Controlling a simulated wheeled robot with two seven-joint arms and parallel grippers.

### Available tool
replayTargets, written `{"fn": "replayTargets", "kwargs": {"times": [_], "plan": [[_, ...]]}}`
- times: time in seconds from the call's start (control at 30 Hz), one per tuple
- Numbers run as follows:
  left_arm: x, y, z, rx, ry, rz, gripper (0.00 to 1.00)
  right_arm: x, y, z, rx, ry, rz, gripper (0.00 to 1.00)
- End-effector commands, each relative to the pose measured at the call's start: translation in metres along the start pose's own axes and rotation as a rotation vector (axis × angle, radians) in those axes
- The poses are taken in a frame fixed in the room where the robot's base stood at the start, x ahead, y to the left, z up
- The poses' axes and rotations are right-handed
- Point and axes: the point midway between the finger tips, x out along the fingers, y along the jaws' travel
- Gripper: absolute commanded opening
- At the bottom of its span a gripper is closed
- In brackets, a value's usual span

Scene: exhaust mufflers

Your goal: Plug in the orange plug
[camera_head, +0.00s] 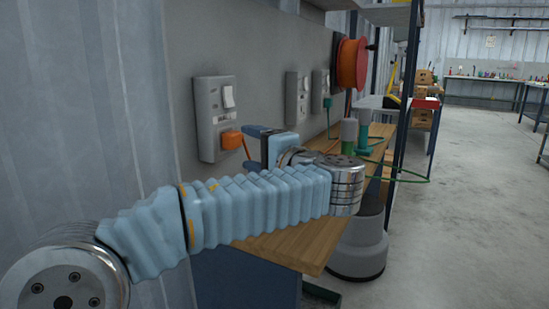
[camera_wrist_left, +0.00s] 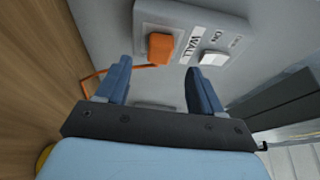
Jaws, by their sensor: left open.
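The orange plug (camera_head: 231,140) sits against the lower part of the grey wall socket box (camera_head: 208,121), below its white switch (camera_head: 228,97). In the left wrist view, the plug (camera_wrist_left: 160,48) is at the socket face beside the "WALL" label, with its orange cable running left and down. My left gripper (camera_head: 252,146) is to the right of the plug in the head view, apart from it. In the wrist view its two blue fingers (camera_wrist_left: 157,70) are spread and empty, and the plug lies beyond the gap between them. My right gripper is not in view.
More sockets (camera_head: 297,98) are on the wall panel to the right, one with a green plug (camera_head: 327,103). An orange cable reel (camera_head: 352,63) hangs further on. A wooden bench top (camera_head: 300,246) lies below my left arm. The floor (camera_head: 470,220) at right is clear.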

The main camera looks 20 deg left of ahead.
Motion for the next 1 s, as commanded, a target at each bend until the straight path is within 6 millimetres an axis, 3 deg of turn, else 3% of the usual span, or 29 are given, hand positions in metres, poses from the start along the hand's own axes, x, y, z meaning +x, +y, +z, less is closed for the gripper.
{"fn": "replayTargets", "kwargs": {"times": [0.2,0.4,1.0], "plan": [[-0.049,-0.001,-0.001,0.000,0.003,0.000,0.67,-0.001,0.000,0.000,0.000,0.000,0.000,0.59],[-0.074,0.000,-0.001,-0.001,0.002,0.001,0.67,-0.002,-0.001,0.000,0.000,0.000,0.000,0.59],[-0.080,0.000,0.000,-0.001,-0.001,0.001,0.67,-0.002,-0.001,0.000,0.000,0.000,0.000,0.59]]}}
